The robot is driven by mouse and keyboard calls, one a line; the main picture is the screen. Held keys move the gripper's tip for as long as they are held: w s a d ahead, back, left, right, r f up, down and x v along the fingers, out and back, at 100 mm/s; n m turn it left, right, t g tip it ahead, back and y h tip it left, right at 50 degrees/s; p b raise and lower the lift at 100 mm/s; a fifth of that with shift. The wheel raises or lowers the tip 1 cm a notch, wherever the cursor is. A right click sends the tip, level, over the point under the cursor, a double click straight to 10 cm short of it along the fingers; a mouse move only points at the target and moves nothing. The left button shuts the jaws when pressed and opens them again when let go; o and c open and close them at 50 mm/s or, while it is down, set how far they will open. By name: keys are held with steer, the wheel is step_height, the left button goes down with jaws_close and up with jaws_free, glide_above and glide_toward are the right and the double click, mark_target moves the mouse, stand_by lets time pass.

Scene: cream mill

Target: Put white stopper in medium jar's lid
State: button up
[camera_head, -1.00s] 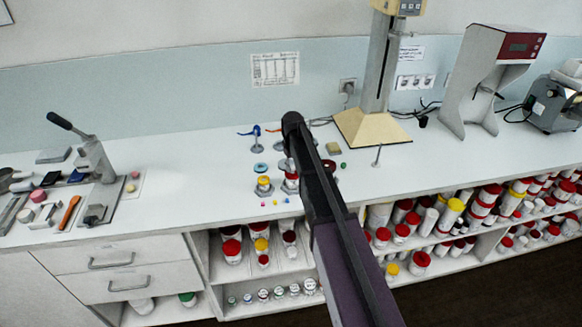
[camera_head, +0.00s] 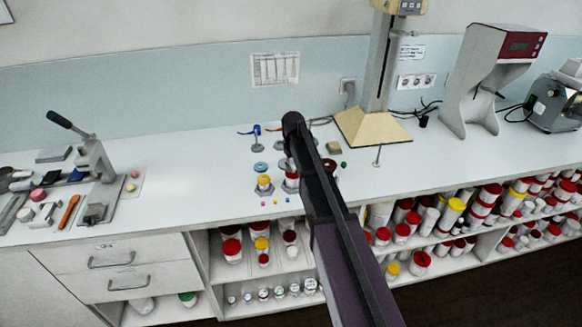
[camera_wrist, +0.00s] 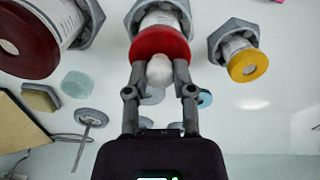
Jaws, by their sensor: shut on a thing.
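The medium jar stands in the middle of three jars, with its red lid (camera_wrist: 172,42) and white labelled body (camera_wrist: 158,18) in the wrist view. My gripper (camera_wrist: 160,72) is shut on the white stopper (camera_wrist: 159,70), a rounded white piece between the fingertips. The stopper overlaps the red lid's near edge in the wrist view; I cannot tell whether it touches the lid or sits in it. In the head view my arm hides the gripper and stopper.
A small yellow-lidded jar (camera_wrist: 246,65) and a large dark-red-lidded jar (camera_wrist: 25,40) stand in hexagonal holders on either side. A grey stand (camera_wrist: 91,118) and a pale teal piece (camera_wrist: 75,84) lie nearby. The yellow-based column (camera_head: 372,128) stands behind. The white counter (camera_head: 205,160) is clear left of the jars.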

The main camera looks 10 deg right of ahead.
steer(key=shift+f, duration=0.35)
stand_by(0.3)
steer(key=o, duration=0.8)
steer(key=o, duration=0.4)
steer(key=shift+r, duration=0.2)
steer(key=shift+r+p, duration=3.3)
steer(key=shift+r, duration=0.1)
steer(key=s+f+m+b, duration=0.3)
steer(key=s, duration=2.6)
steer(key=shift+s+a+f, duration=0.15)
steer(key=shift+a+f, duration=0.05)
steer(key=shift+a, duration=0.15)
